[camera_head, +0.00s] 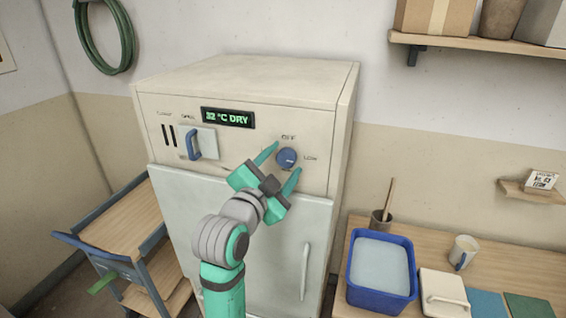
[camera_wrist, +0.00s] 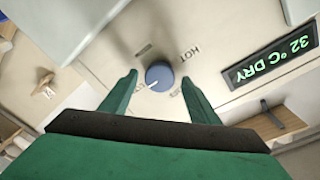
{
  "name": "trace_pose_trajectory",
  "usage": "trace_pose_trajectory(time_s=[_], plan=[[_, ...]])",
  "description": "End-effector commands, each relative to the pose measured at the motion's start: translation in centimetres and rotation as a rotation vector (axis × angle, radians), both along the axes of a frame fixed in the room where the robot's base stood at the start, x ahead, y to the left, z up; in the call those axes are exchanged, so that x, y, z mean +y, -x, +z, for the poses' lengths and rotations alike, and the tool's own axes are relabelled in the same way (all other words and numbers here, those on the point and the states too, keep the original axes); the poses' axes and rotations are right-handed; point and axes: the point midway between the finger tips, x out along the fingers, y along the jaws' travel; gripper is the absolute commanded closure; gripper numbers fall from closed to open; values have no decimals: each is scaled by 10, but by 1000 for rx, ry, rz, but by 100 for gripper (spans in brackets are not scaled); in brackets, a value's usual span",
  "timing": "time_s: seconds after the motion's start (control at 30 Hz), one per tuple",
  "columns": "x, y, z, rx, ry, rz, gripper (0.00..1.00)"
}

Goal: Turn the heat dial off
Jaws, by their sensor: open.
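The heat dial (camera_head: 287,157) is a round blue knob on the upper right of the cream cabinet's front panel. OFF is printed above it and LOW to its right. In the wrist view the dial (camera_wrist: 159,74) shows a white mark pointing lower left, seemingly toward the LOW label, and HOT is printed on the other side. My gripper (camera_head: 282,162) is open in front of the panel. In the wrist view its green fingers (camera_wrist: 160,80) stand on either side of the dial with gaps; I cannot tell their exact depth.
A display (camera_head: 228,117) reads 32 °C DRY. A blue-handled latch or switch (camera_head: 194,143) is left of the dial. The cabinet door (camera_head: 305,270) is below. A cart (camera_head: 125,220) stands left; a table with a blue tub (camera_head: 356,290) and mug (camera_head: 463,250) stands right.

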Motion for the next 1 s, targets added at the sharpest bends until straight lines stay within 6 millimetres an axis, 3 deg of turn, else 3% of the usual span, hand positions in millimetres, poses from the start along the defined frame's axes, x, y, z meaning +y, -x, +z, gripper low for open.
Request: trace_pose_trajectory(time_s=[0.37,0.53,1.0], plan=[[-2,-5,0,1,0,1,44],[-2,-5,0,1,0,1,85],[-1,-5,-1,28,85,1,85]])
